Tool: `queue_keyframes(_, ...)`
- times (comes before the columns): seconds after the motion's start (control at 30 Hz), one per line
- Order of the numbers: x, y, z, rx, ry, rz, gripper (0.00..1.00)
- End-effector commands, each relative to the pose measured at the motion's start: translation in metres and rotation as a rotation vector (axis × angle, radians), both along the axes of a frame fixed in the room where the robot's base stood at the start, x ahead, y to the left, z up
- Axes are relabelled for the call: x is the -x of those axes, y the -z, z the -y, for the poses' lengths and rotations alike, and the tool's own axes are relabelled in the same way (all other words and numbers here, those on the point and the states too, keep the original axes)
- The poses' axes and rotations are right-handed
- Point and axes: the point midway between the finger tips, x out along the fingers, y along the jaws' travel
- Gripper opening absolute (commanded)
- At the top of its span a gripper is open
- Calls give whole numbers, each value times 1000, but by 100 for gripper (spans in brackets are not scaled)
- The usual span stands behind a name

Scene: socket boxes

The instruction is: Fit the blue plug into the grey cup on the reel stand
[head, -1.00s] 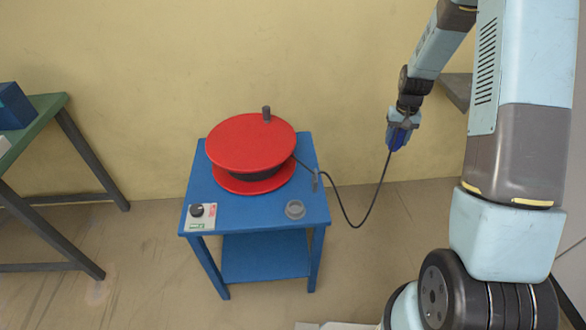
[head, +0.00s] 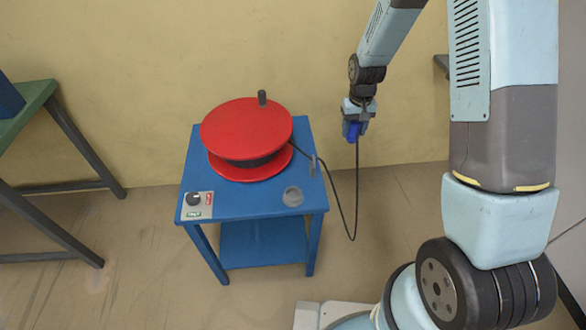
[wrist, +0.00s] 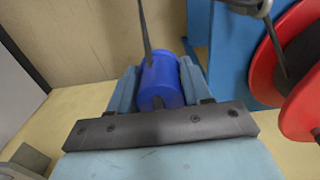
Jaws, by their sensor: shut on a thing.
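The blue plug (head: 352,131) is held in my gripper (head: 355,122), in the air to the right of the blue reel stand (head: 240,204). In the wrist view the plug (wrist: 161,80) sits between the two light-blue fingers of my gripper (wrist: 157,88), which are shut on it. A dark cable runs from the plug, hangs in a loop and leads to the red reel (head: 245,127). The grey cup (head: 293,196) stands on the stand top near its front right corner. The plug is apart from the cup, higher and to its right.
A small upright cable guide (head: 313,165) stands at the stand's right edge. A control panel with a black knob (head: 195,204) is at its front left. A green table (head: 28,110) stands at the left, and a wall is behind.

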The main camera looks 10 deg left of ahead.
Motion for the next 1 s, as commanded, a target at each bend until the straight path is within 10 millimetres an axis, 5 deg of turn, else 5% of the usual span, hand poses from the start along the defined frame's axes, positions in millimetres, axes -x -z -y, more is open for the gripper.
queue_keyframes(0.2, 59, 5, -78, 0, -186, -1, 17)
queue_keyframes(0.5, 144, 10, -149, -1, -407, -1, 17)
queue_keyframes(0.7, 176, 12, -167, -1, -484, -1, 17)
queue_keyframes(1.0, 182, 20, -171, -1, -500, -2, 17)
